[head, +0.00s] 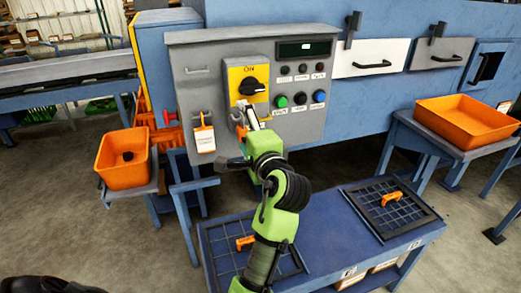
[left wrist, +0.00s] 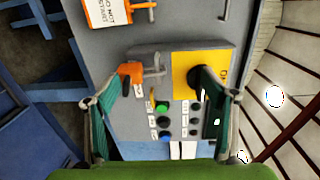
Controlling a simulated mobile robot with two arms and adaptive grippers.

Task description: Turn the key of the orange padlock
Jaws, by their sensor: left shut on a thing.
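The orange padlock (left wrist: 130,73) hangs by its shackle at the edge of the yellow switch plate (left wrist: 185,75); in the head view the padlock (head: 241,132) is partly covered. My left gripper (head: 252,118) is at the panel below the black rotary switch (head: 251,87). In the left wrist view its fingers (left wrist: 165,95) stand wide apart, one at the padlock and the other beside the black switch (left wrist: 205,82). It is shut on the padlock, though the grip itself is not clear. I cannot make out the key. My right gripper is not in view.
A white tag (head: 204,138) hangs left of the padlock. Buttons (head: 298,98) are close on the right. A blue table (head: 330,222) with mesh screens stands below. Orange bins stand left (head: 123,165) and right (head: 465,121).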

